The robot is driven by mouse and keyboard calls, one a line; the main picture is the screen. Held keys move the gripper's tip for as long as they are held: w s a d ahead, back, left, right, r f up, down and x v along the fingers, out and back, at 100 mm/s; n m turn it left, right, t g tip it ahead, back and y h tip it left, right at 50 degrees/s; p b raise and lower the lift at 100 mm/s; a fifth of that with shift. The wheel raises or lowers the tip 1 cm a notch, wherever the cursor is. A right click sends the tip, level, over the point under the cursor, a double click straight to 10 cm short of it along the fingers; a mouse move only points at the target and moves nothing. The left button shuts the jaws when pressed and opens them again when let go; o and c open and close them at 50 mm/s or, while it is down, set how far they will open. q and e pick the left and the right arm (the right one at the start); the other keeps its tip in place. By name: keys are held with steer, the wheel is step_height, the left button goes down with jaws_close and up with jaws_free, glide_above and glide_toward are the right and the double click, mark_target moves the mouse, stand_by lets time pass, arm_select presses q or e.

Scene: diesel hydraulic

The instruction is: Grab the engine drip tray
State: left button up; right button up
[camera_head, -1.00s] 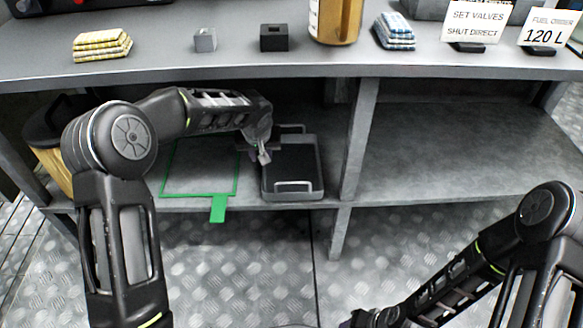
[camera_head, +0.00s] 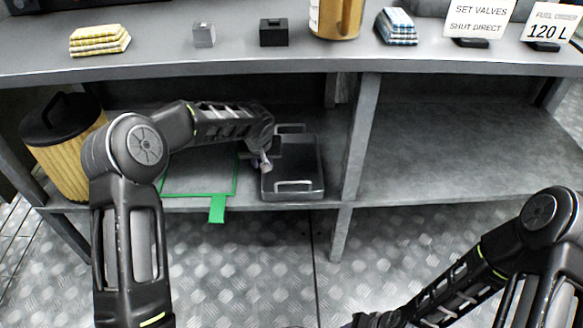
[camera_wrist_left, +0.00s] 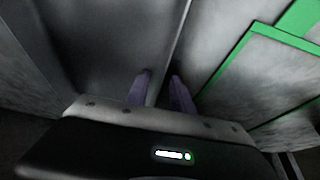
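The engine drip tray (camera_head: 293,196) is a dark grey shallow tray with a raised handle at its front and back ends. It sits on the lower shelf, left of the middle upright. My left gripper (camera_head: 265,162) is at the tray's left side wall. In the left wrist view the two fingers (camera_wrist_left: 160,80) stand apart, one on each side of a thin edge that looks like the tray's wall (camera_wrist_left: 179,28), with small gaps showing. My right arm is at the lower right in the head view; its gripper is not clearly visible.
A green frame with a tab (camera_head: 217,208) lies on the shelf left of the tray. A yellow pleated cylinder with a black cap (camera_head: 70,160) stands further left. The middle upright (camera_head: 355,150) is close on the tray's right. The right shelf bay (camera_head: 450,160) is empty.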

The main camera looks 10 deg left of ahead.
stand_by(0.4)
arm_select(q)
jaws_close()
steer(key=shift+r, duration=0.1)
stand_by(1.2)
